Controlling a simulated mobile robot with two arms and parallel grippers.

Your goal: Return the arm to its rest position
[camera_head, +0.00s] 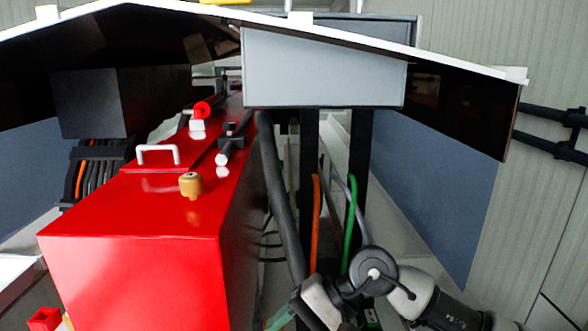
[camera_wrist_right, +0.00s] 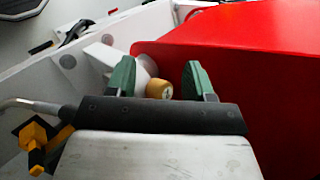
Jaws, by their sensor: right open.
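My right arm (camera_head: 370,275) reaches in at the lower right of the head view, bent beside the red pump housing (camera_head: 130,265). My right gripper (camera_wrist_right: 160,78) shows in the right wrist view with its two green fingers spread apart and nothing gripped. A tan knob (camera_wrist_right: 159,89) appears between the fingers in that view, beyond the gripper; its distance cannot be told. In the head view the gripper is mostly cut off at the bottom edge. My left arm and gripper are not in view.
A tan knob (camera_head: 190,184), a white handle (camera_head: 158,154) and a red-and-white fitting (camera_head: 200,114) stand on the red housing. A grey box (camera_head: 322,68) and dark posts with orange and green hoses stand behind my right arm. A yellow valve (camera_wrist_right: 35,137) is at the wrist view's left.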

